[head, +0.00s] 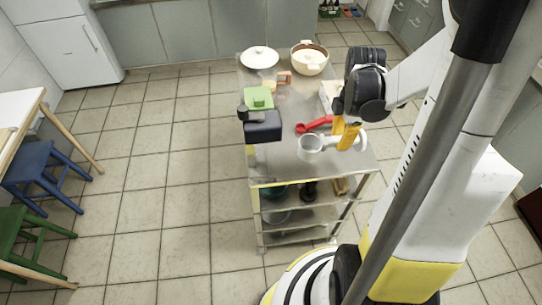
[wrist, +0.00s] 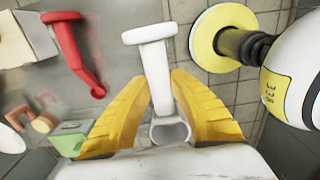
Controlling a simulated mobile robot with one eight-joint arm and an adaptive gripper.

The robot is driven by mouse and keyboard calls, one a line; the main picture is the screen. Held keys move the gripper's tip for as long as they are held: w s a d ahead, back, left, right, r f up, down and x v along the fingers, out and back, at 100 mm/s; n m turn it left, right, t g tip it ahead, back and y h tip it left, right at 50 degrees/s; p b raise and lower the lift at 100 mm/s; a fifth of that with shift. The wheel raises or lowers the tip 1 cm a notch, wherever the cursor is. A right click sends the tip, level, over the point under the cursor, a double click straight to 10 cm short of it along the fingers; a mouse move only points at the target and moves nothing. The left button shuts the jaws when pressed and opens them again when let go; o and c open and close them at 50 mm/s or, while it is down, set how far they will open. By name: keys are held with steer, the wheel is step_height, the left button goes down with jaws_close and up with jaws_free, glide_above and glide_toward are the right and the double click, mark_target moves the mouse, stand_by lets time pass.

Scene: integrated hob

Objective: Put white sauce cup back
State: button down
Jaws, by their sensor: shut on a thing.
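The white sauce cup (head: 310,146) has a small round bowl and a handle with a looped end. In the head view it is over the near end of the metal cart top (head: 286,170), bowl to the left and handle to the right. My gripper (head: 346,142) has yellow fingers shut on the handle. In the wrist view the cup (wrist: 150,33) points away from me, and its handle runs back between the fingers of my gripper (wrist: 160,80) to the loop. I cannot tell whether the cup touches the cart top.
A similar red cup (head: 316,124) lies just behind. Floor left of the cart is clear.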

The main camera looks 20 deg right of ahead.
steer(key=shift+a, duration=0.1)
steer(key=w+a+f+b, duration=0.2)
steer(key=w+a+f, duration=0.1)
steer(key=w+a, duration=0.1)
steer(key=w+a+f+b, duration=0.2)
steer(key=w+a+f, duration=0.1)
steer(key=w+f, duration=0.1)
steer(key=shift+a, duration=0.4)
steer(key=f, duration=0.1)
steer(key=b, duration=0.1)
steer(key=f, duration=0.1)
steer(key=shift+w+a+f+b, duration=0.2)
steer(key=shift+w+f+b, duration=0.05)
steer(key=shift+f+b, duration=0.05)
steer(key=shift+s+f, duration=0.1)
steer(key=shift+f, duration=0.45)
steer(key=c, duration=1.3)
jaws_free()
steer(key=shift+o, duration=0.2)
steer(key=shift+f, duration=0.1)
